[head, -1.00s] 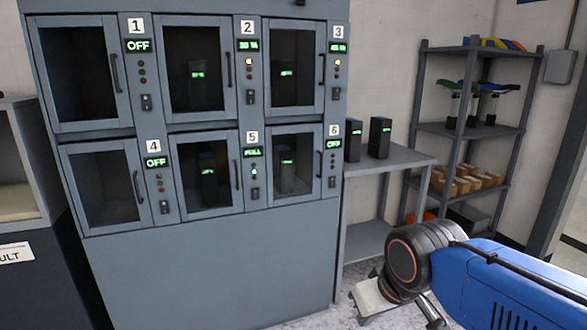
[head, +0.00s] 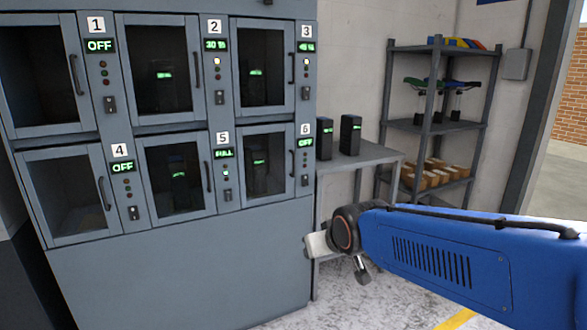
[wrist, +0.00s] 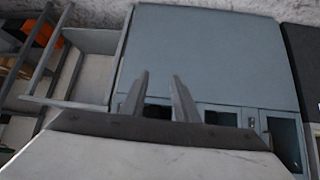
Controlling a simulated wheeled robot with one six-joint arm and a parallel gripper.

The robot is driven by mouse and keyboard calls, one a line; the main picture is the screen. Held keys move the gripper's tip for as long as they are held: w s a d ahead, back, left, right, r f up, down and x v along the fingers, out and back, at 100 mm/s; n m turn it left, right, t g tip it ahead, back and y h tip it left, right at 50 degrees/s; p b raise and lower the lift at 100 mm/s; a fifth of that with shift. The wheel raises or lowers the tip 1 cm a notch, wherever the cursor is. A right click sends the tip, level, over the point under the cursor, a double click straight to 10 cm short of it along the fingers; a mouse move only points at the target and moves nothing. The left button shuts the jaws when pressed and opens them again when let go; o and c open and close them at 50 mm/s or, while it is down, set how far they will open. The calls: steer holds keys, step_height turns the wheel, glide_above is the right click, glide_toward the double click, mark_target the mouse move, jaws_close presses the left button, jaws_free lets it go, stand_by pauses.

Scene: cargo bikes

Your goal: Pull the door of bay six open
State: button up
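The grey charging cabinet (head: 180,265) fills the left of the head view and also shows upside down in the wrist view (wrist: 215,55). The bay six door (head: 240,170) is its lower right door, shut, with an upright dark handle (head: 293,157) on its right side. Behind its glass stands a dark battery (head: 258,172) with a green light. The bay six display (head: 305,142) reads OFF. My gripper (wrist: 160,75) is open and empty, its two fingers apart in front of the cabinet. In the head view it is low and right of the door, partly hidden by my wrist.
A grey side table (head: 375,156) with two black batteries (head: 350,135) stands right of the cabinet. A shelf rack (head: 435,125) with boxes (head: 432,172) stands behind it. Free floor (head: 385,300) lies in front of the table.

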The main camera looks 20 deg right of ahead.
steer(key=w+d+r+t, duration=0.2)
steer(key=w, duration=0.5)
steer(key=w+d+r+t, duration=0.2)
steer(key=w, duration=0.4)
steer(key=m+t+h, duration=0.1)
steer(key=t+h, duration=0.1)
steer(key=t, duration=0.3)
glide_toward(294, 165)
steer(key=w, duration=0.5)
steer(key=w+d, duration=0.1)
steer(key=w, duration=0.1)
steer(key=shift+w+d+r, duration=0.1)
steer(key=shift+w+r, duration=0.15)
steer(key=shift+w, duration=0.1)
jaws_close()
